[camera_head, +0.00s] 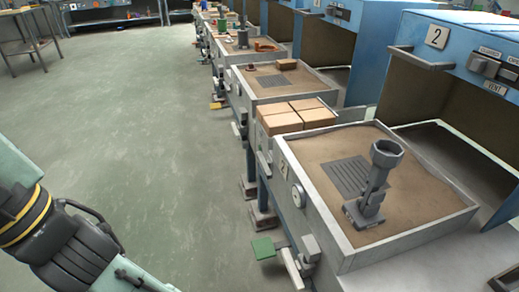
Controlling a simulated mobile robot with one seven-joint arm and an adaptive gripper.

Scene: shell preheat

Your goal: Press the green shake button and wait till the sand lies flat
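A flat green square plate (263,248), the only clear green control by the nearest station, sticks out low at its front. I cannot tell for sure if it is the shake button. The nearest sand box (465,214) has a pale metal rim and holds brown sand (320,150). The sand looks mostly even from here; small unevenness is hard to tell. A grey upright metal piece with a cup-like top (387,154) stands in it. My arm shows at the lower left, well left of the green plate; my gripper is out of view.
A dark ribbed grate (348,177) lies in the sand. A round dial (298,195) sits on the box's front. Tan blocks (282,123) stand behind it. Blue cabinets, one with a number 2 plate (437,36), line the right. The floor at left is clear.

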